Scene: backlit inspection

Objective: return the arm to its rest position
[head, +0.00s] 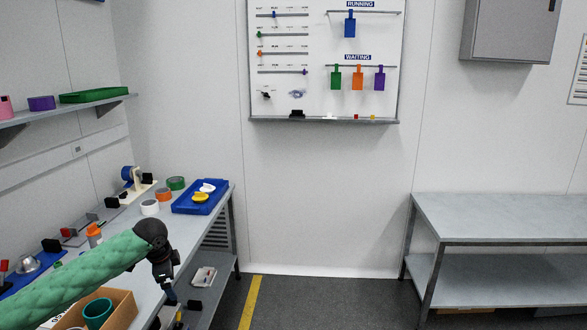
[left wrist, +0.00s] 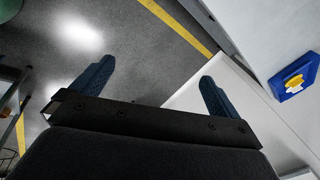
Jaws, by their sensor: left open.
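My left arm, in a green padded sleeve, comes in from the lower left of the head view. My left gripper (head: 170,294) hangs at its end, pointing down over the front edge of the left workbench (head: 222,200). In the left wrist view its two blue fingers (left wrist: 152,92) are wide apart with nothing between them. Floor and part of a pale surface show past the fingers. My right gripper is in neither view.
A cardboard box (head: 122,306) with a green cup (head: 98,313) is close below my left arm. A blue tray (head: 214,193) with white and yellow pieces, and tape rolls (head: 164,194), sit farther along the bench. The floor (head: 315,305) in the middle is clear; another table (head: 500,215) stands right.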

